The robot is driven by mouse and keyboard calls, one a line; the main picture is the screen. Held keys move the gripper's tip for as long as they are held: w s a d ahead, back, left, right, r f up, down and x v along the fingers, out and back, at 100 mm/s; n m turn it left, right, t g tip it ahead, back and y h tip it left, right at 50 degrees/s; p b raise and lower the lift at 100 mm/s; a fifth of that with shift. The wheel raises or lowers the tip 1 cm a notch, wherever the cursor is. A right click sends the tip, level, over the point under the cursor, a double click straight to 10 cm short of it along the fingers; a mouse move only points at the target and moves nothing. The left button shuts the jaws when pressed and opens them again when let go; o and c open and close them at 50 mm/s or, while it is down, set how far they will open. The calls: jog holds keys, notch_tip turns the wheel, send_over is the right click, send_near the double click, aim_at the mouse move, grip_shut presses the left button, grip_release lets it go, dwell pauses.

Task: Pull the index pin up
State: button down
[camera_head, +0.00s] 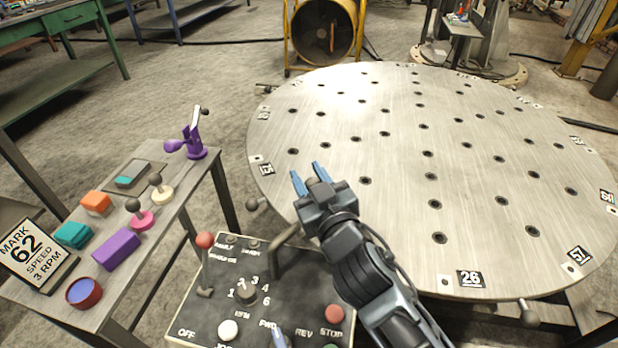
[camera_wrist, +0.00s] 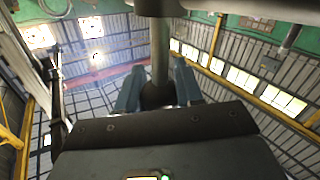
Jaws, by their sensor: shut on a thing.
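My gripper (camera_head: 310,178) is by the near left rim of the turntable (camera_head: 400,170) in the head view, its two blue fingers pointing away. In the wrist view my gripper (camera_wrist: 158,88) is shut on a dark round knob (camera_wrist: 157,97) on a grey upright rod (camera_wrist: 160,50), which looks like the index pin. The rod meets a dark round part at the top of that view. In the head view my gripper and wrist hide the pin. How far the pin is raised cannot be told.
A control panel (camera_head: 200,318) with levers, a dial and buttons lies below my gripper. A bench (camera_head: 172,222) at left holds coloured blocks, small knobs, a purple stand (camera_head: 196,143) and a sign (camera_head: 36,257) reading MARK 62, SPEED 3 RPM. The turntable top is clear.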

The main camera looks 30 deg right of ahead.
jog(key=shift+r, duration=0.3)
jog(key=c, duration=1.1)
grip_release()
jog(key=shift+r, duration=0.1)
jog(key=o, duration=0.3)
jog(key=shift+o, duration=0.2)
jog(key=shift+f, duration=0.2)
jog(key=shift+s+f, duration=0.1)
jog(key=shift+s, duration=0.2)
jog(key=s+a+b, duration=0.1)
jog(key=s+b, duration=0.1)
jog(key=s, duration=0.5)
